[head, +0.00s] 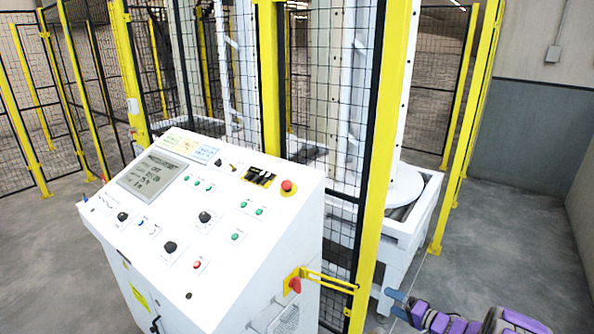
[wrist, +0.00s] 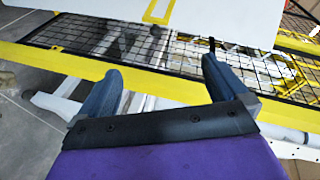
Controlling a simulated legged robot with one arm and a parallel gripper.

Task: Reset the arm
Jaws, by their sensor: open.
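My gripper (head: 398,303) is at the lower right of the head view, at the end of my purple arm. It is to the right of the white control console and in front of the yellow fence post. In the wrist view my gripper (wrist: 158,82) has its two dark blue fingers spread apart. Nothing is between the fingers. The rest of my arm is cut off by the frame edge.
A white control console (head: 215,230) with buttons, knobs and a screen stands in front. A red emergency button (head: 288,186) is on its top. A yellow fence post (head: 385,150) and black mesh stand behind. Grey floor (head: 520,250) is clear at right.

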